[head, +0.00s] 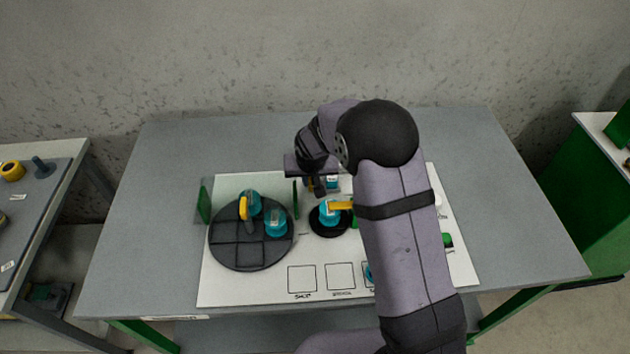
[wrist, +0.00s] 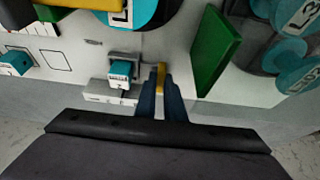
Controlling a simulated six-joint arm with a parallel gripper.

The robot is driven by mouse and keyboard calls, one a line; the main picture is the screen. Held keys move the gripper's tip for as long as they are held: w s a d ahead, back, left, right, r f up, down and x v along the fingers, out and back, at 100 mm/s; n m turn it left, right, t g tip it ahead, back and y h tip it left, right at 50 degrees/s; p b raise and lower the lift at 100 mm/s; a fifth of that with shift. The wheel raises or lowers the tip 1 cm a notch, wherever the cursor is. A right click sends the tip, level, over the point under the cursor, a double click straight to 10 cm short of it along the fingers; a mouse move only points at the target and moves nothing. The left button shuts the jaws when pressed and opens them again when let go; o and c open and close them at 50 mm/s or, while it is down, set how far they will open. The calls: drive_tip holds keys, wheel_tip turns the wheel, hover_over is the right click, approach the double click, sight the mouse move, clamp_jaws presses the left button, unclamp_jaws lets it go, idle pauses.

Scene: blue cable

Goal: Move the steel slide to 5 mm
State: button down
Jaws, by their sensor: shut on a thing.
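My gripper (head: 318,190) is low over the white board at its back edge, and it also shows in the wrist view (wrist: 160,84). Its two dark fingers are shut on a narrow yellow piece (wrist: 161,75), which looks like a handle. Just left of the fingers in the wrist view is a small grey metal fixture, which I take for the steel slide (wrist: 125,57), with a teal labelled block (wrist: 120,72) at it. A pale strip (wrist: 103,92) lies beside it. Scale marks are too small to read, and my arm partly hides the fixture in the head view.
A green upright plate (wrist: 213,50) stands right of the fingers in the wrist view. A dark round divided tray (head: 237,258) with teal pieces is on the left of the board (head: 245,290). A black disc (head: 330,232) with a teal, yellow-armed piece stands close to my gripper.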

drive_tip(key=c, duration=1.8)
unclamp_jaws()
drive_tip(key=shift+c, duration=0.2)
drive_tip(key=shift+r, duration=0.1)
drive_tip(key=b+v, duration=0.1)
drive_tip(key=v, duration=0.6)
drive_tip(key=shift+o, duration=0.6)
drive_tip(key=shift+s+r, duration=0.1)
